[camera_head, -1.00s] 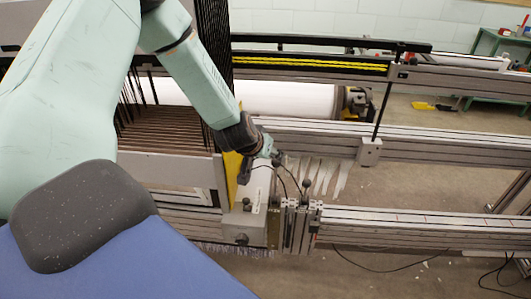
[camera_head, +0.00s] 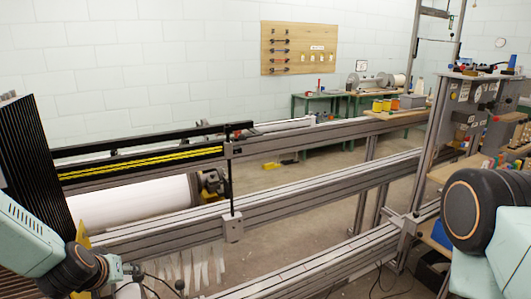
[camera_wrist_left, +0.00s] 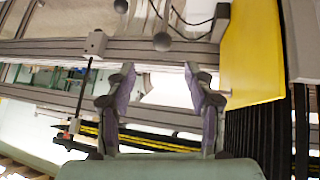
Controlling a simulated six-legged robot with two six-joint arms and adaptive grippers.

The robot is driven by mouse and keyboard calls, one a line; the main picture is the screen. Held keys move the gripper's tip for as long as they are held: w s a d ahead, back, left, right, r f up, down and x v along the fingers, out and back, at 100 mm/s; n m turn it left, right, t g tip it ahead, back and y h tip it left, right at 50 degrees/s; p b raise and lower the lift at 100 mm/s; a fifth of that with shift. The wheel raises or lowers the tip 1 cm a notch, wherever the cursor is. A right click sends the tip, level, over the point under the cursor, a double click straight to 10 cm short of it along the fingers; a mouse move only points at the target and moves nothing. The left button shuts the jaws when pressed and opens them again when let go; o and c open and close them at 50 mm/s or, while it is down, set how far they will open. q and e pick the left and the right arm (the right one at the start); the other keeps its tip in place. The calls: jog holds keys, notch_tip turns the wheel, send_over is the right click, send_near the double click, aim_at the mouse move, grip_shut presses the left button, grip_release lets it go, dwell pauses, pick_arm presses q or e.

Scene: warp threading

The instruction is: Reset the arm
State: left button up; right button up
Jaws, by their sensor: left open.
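My left gripper (camera_head: 134,270) is at the lower left of the head view, beside the loom's front rail. In the left wrist view its two fingers (camera_wrist_left: 160,85) stand apart with nothing between them. Black cables and round black knobs (camera_wrist_left: 162,41) show beyond the fingertips. A yellow plate (camera_wrist_left: 251,50) is to the right of the fingers in that view. Part of my right arm is at the right edge of the head view; its gripper is out of view.
The loom's metal rails (camera_head: 290,205) run across the head view. A white roller (camera_head: 135,203) lies behind the left part, by dark warp threads (camera_head: 35,155). A bench with yellow spools (camera_head: 386,105) and a wooden tool board (camera_head: 299,48) are farther back. Open floor shows between the rails.

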pick_arm(q)
jog(key=s+d+f+m+g+h, duration=0.1)
jog(key=s+d+f+g, duration=0.1)
jog(key=s+d+f, duration=0.5)
jog(key=s+d+f+m+g+h, duration=0.1)
jog(key=s+d+f+g, duration=0.3)
jog(key=s, duration=0.6)
jog(key=s+d+f+m+g, duration=0.1)
jog(key=s+d+f, duration=0.1)
jog(key=s, duration=0.6)
jog(key=s+d+f+m+g+b, duration=0.1)
jog(key=s+d+f, duration=0.1)
jog(key=s, duration=0.7)
jog(key=shift+d+f+m, duration=0.15)
jog(key=shift+f+m, duration=0.15)
jog(key=shift+f, duration=0.3)
pick_arm(e)
jog(key=shift+f, duration=0.5)
pick_arm(q)
jog(key=shift+w, duration=0.1)
jog(key=shift+c, duration=0.4)
pick_arm(e)
jog(key=shift+c, duration=0.4)
pick_arm(q)
jog(key=shift+c, duration=1.3)
pick_arm(e)
jog(key=shift+c, duration=1.3)
jog(key=shift+a, duration=0.1)
